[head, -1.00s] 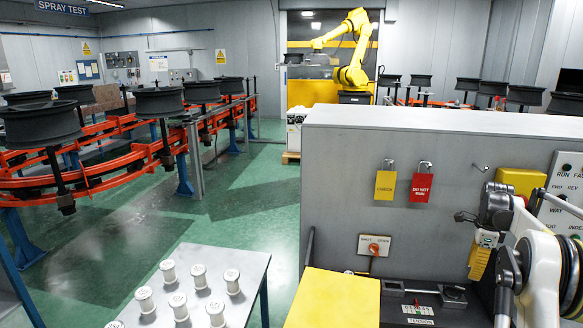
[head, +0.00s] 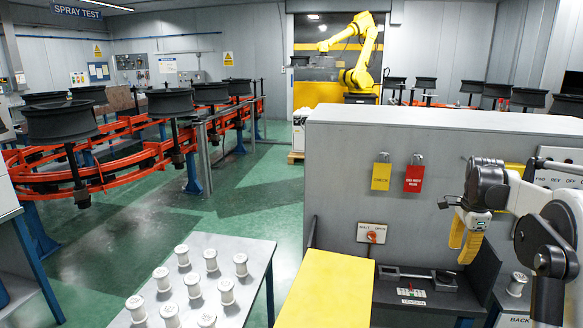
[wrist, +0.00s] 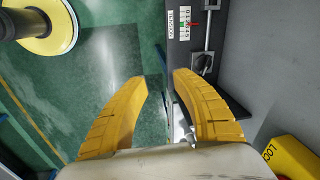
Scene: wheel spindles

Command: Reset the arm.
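My gripper (head: 463,240) hangs in front of the grey panel (head: 340,180), at the right of the head view, with its yellow fingers pointing down. In the wrist view the two fingers (wrist: 162,80) are spread apart with nothing between them. Green floor shows beyond the gap, with the dark tension unit beside the right finger. My arm comes in from the right edge of the head view.
A yellow padlock tag (head: 381,175) and a red one (head: 414,176) hang on the panel above a rotary switch (head: 372,236). Below sits the tension unit (head: 410,298). A yellow surface (head: 328,292) is left of it. A table (head: 252,258) holds several white spools.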

